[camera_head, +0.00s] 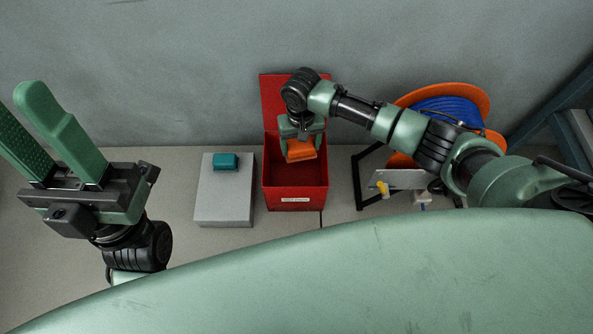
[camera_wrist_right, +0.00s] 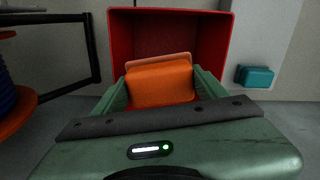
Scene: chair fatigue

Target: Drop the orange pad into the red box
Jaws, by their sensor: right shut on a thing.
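The orange pad (camera_head: 300,149) is between the fingers of my right gripper (camera_head: 300,143), over the open mouth of the red box (camera_head: 296,193). The right wrist view shows the orange pad (camera_wrist_right: 160,82) squeezed between both green fingers, with the red box (camera_wrist_right: 224,55) beyond it. Whether the pad is above or below the rim is hard to tell. The box stands on the floor with its red lid raised at the back. My left gripper (camera_head: 42,135) is at the left, fingers apart and empty.
A grey block (camera_head: 224,203) with a teal pad (camera_head: 226,161) on top stands left of the box. An orange reel with blue cable (camera_head: 450,108) on a black frame stands to the right. A grey wall is behind.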

